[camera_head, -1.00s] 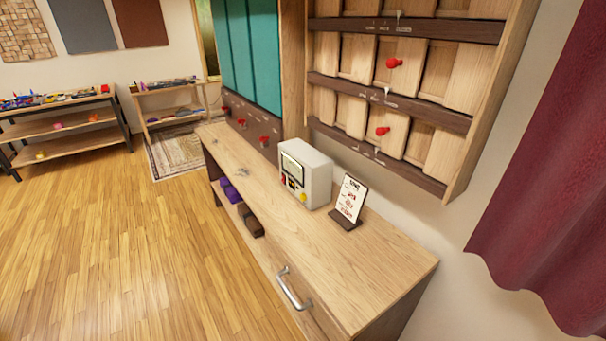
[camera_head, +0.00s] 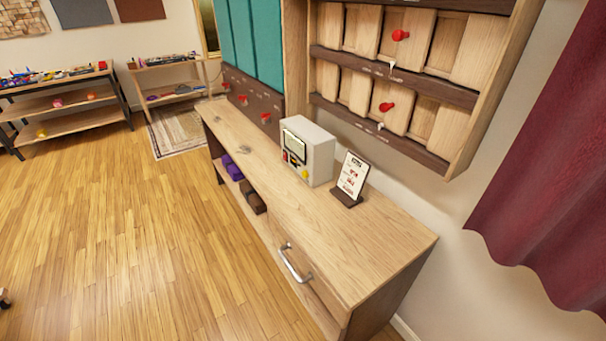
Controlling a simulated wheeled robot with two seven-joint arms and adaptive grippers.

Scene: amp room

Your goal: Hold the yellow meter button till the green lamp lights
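The meter (camera_head: 318,155) is a white box standing on the wooden counter (camera_head: 365,230). Its front faces left and has a pale screen (camera_head: 296,143), a small red part (camera_head: 285,156) and a yellow button (camera_head: 305,174) low on the front's right side. Nothing touches the button. I see no lit green lamp on the meter; its details are too small to tell more. Neither of my grippers is clearly in view.
A printed card on a dark stand (camera_head: 350,180) stands just right of the meter. A drawer handle (camera_head: 293,264) juts from the counter's front. A wooden rack with red knobs (camera_head: 387,106) hangs above. The floor (camera_head: 150,240) left of the counter is clear. A small dark shape shows at the lower left edge.

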